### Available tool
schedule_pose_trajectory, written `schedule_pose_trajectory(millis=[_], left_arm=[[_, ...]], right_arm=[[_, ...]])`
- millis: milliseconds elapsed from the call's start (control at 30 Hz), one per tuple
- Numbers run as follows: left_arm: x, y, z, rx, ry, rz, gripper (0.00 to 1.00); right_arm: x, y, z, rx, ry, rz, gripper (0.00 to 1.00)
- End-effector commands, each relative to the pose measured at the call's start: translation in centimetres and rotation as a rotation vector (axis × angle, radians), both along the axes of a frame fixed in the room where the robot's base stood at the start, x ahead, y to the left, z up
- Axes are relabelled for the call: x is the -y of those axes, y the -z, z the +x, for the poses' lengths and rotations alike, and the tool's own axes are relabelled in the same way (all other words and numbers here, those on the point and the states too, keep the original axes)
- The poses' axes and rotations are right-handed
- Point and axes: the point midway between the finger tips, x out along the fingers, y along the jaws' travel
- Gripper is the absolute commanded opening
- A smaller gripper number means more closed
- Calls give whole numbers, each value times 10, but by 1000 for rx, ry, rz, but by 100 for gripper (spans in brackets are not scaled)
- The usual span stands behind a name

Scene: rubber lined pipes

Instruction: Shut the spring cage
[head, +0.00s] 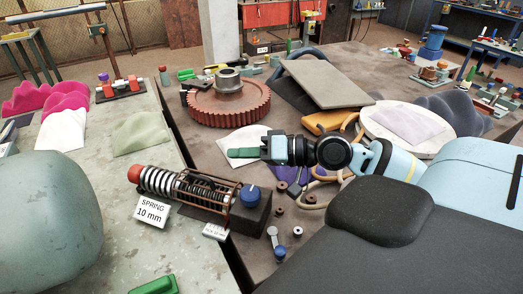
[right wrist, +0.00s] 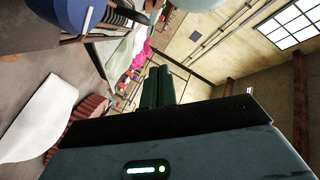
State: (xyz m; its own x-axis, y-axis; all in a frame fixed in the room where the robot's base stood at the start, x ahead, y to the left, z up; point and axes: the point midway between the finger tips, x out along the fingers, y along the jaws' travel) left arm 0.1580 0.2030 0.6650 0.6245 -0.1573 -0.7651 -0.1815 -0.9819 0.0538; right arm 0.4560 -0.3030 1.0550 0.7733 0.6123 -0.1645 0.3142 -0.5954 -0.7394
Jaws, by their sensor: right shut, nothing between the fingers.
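The spring cage (head: 207,191) is a brown barred frame around a dark coiled spring, lying along the table edge. A red cap (head: 135,173) and pale rings are at its left end. A dark block with a blue knob (head: 250,195) is at its right end. I cannot tell whether the cage is open or shut. My right gripper (head: 232,152) is shut and empty, above and behind the block, apart from it. Its green fingers also show in the right wrist view (right wrist: 158,88), with the blue knob (right wrist: 85,10) at top left. My left gripper is not in view.
A "SPRING 10 mm" card (head: 152,211) stands in front of the cage. A big red-brown gear (head: 228,105) lies behind it. Small rings and a blue-ended bolt (head: 279,250) lie to its right. A dark gap (head: 180,135) separates the two tables.

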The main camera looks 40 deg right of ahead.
Motion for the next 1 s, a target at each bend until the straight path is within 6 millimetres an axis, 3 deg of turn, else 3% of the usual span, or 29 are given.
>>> schedule_pose_trajectory(millis=[500, 833, 1000], left_arm=[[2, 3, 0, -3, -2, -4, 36], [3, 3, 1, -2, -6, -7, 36], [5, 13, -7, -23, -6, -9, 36]], right_arm=[[26, -8, -34, -2, 1, 3, 0], [29, -9, -37, 1, 0, 1, 0], [31, -4, -34, -3, -18, -10, 0]])
